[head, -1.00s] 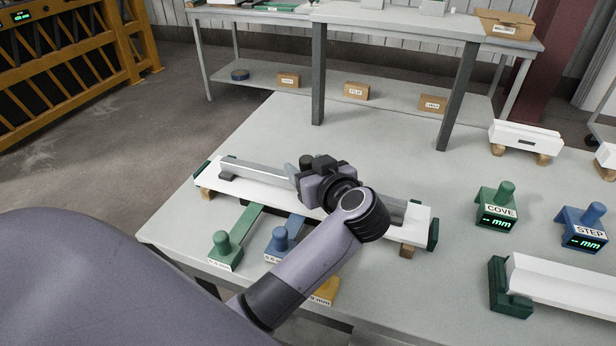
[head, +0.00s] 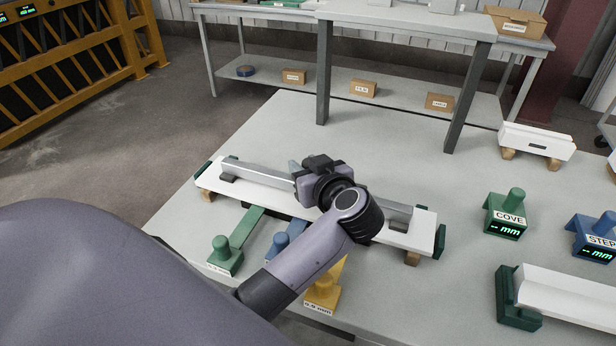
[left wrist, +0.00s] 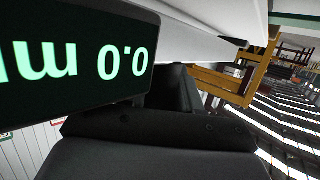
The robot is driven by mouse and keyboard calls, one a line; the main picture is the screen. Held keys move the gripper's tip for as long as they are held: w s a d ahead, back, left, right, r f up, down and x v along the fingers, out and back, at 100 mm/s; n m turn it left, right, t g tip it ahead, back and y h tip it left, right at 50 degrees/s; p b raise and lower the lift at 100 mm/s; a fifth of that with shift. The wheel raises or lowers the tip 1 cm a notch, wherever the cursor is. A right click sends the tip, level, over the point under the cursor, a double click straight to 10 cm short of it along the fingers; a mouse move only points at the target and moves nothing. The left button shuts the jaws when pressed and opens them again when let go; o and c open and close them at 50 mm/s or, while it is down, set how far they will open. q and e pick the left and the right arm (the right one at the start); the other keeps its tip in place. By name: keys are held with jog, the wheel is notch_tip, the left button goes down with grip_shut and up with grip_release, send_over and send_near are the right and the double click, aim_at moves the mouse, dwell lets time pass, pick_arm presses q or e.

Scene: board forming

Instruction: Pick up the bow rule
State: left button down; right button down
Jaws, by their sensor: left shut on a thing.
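In the left wrist view, a dark display on the rule (left wrist: 75,60) fills the upper left with upside-down green digits, apparently 0.0 mm. I cannot tell any gap between the rule's feet and the board. My right gripper is not in view.
Green (head: 224,256), blue (head: 280,246) and yellow (head: 322,292) handled gauges lie at the board's front side. COVE (head: 506,214) and STEP (head: 597,238) gauges stand to the right, near another white piece (head: 575,298). The table behind the board is clear.

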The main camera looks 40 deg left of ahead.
pick_arm(q)
jog(key=shift+r, duration=0.2)
notch_tip(320, 180, up, 20)
jog(key=shift+f, duration=0.15)
dwell(0.3)
